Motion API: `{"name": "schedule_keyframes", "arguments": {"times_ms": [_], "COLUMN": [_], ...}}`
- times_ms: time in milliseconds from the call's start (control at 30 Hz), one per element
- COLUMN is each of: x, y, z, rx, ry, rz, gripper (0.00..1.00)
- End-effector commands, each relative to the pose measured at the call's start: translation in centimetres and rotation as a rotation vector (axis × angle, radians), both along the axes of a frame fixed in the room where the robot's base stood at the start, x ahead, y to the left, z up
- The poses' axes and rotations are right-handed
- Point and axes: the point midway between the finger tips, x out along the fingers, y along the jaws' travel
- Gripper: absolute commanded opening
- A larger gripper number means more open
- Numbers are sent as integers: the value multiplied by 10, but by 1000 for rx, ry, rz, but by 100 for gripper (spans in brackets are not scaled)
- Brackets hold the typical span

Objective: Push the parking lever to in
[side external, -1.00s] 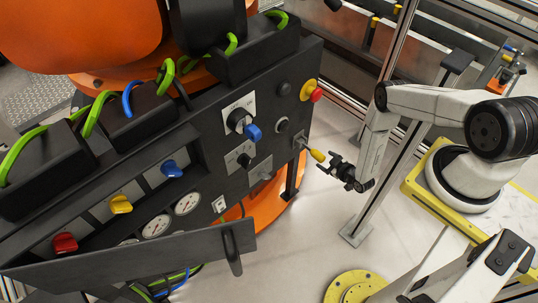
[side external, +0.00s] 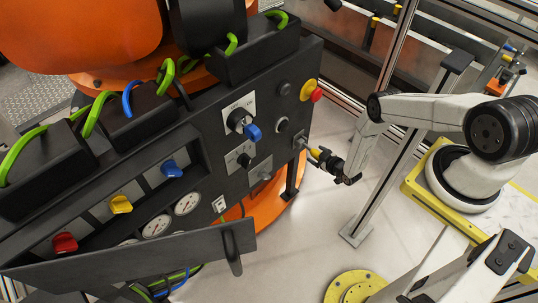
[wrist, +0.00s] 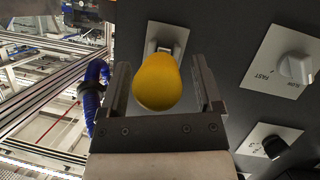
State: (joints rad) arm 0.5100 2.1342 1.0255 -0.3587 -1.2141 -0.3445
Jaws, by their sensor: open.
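The parking lever (side external: 312,153) sticks out from the right part of the black panel, with a yellow knob at its end. In the wrist view the yellow knob (wrist: 158,82) is large, with the lever's grey base plate (wrist: 166,40) behind it. My gripper (side external: 322,155) is at the lever's end in the side view. In the wrist view my gripper (wrist: 165,88) is open, with one finger on each side of the knob. A gap shows between the knob and the right finger; whether the left finger touches it I cannot tell.
A red button on a yellow base (side external: 312,92) sits above the lever on the panel. A blue-handled switch (side external: 252,131) and other knobs are to its left. A blue hose (wrist: 94,95) hangs left in the wrist view. Metal frame posts (side external: 385,175) stand behind my arm.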

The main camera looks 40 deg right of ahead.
Motion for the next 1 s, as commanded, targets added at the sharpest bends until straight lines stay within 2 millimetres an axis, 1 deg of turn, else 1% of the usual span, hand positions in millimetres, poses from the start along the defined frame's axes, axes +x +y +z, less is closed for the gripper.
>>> {"name": "schedule_keyframes", "arguments": {"times_ms": [67, 100, 167, 200, 267, 300, 333, 767, 1000], "x": [0, 0, 0, 0, 0, 0, 0, 1, 1], "y": [0, 0, 0, 0, 0, 0, 0, 0, 0], "z": [0, 0, 0, 0, 0, 0, 0, 2, 6], "rx": [0, 0, 0, 0, -1, -1, -1, -2, -2], "ry": [0, 0, 0, -1, -1, -1, -1, 7, 49], "rz": [0, 0, 0, 0, 1, 1, 1, 1, 2], "gripper": [83, 70, 51, 38, 19, 7, 0, 0, 0]}}
